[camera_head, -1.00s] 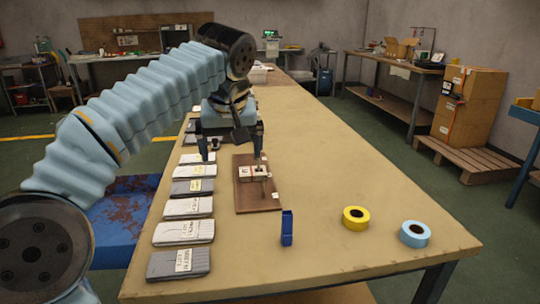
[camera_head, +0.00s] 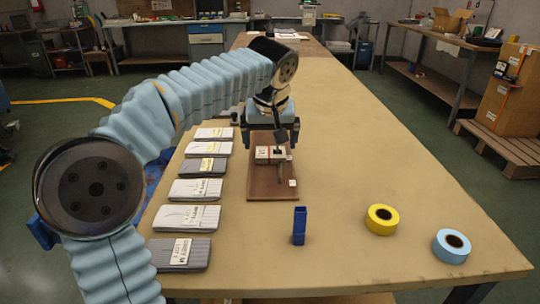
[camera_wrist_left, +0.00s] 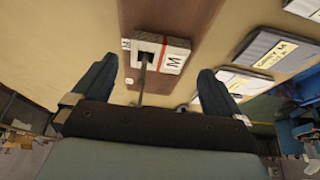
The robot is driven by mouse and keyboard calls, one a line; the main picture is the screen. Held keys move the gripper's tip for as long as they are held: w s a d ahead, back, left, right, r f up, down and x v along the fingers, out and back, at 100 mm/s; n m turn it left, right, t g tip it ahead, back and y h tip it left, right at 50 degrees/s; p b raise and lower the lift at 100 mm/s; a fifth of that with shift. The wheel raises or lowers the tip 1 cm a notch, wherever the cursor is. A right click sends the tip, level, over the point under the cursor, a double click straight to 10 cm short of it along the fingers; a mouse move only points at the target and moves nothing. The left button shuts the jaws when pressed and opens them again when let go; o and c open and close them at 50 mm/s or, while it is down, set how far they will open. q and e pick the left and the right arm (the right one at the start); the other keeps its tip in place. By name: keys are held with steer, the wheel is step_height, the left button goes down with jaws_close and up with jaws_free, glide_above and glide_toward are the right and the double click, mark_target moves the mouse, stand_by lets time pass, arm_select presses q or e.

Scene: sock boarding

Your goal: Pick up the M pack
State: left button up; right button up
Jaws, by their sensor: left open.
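In the wrist view the open fingers (camera_wrist_left: 158,70) straddle the pack without visible contact. My right gripper is not in view.
A row of grey and white labelled packs (camera_head: 194,189) lies left of the board. A blue holder (camera_head: 300,226), a yellow tape roll (camera_head: 382,219) and a blue tape roll (camera_head: 451,246) stand at the front right.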

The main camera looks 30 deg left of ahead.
mark_target(271, 152)
arm_select(q)
steer(key=x, duration=0.4)
steer(key=shift+w, duration=0.15)
steer(key=c, duration=1)
steer(key=shift+r, duration=0.15)
